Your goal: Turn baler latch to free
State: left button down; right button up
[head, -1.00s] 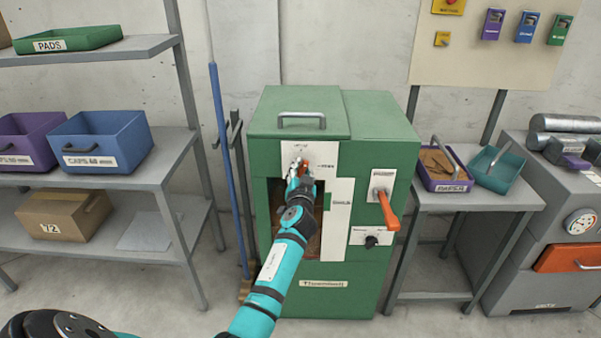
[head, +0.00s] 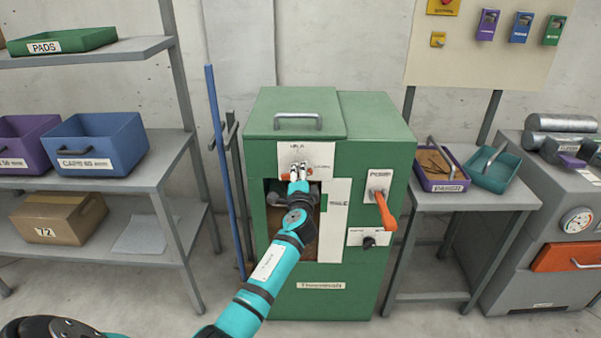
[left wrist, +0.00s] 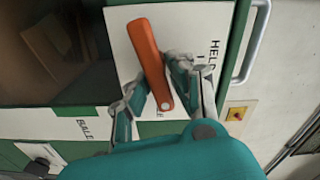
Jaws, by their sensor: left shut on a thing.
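The baler is a green cabinet (head: 345,285) in the middle of the head view. Its orange latch handle (left wrist: 148,55) lies on a white plate (left wrist: 120,40) beside the printed word HELD. My left gripper (head: 298,174) reaches the plate above the cabinet's dark opening. In the left wrist view, its two fingers (left wrist: 155,88) are shut on the latch handle, one on each side, near its round end. In the head view the fingers hide most of the latch; a little orange shows at their left. My right gripper is out of view.
An orange lever (head: 385,211) and a black knob (head: 369,242) are on the cabinet's front, right of my gripper. A blue pole (head: 224,165) stands at its left. A shelf (head: 170,175) is further left, a side table (head: 472,200) to the right.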

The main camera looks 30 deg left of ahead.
pick_arm(q)
jog(key=shift+d+f+m, duration=0.1)
jog(key=shift+f+m, duration=0.15)
jog(key=shift+m, duration=1.05)
jog(key=shift+f+m, duration=0.1)
jog(key=shift+m, duration=0.2)
jog(key=c, duration=1.2)
grip_release()
jog(key=shift+c, duration=0.2)
jog(key=v, duration=1.2)
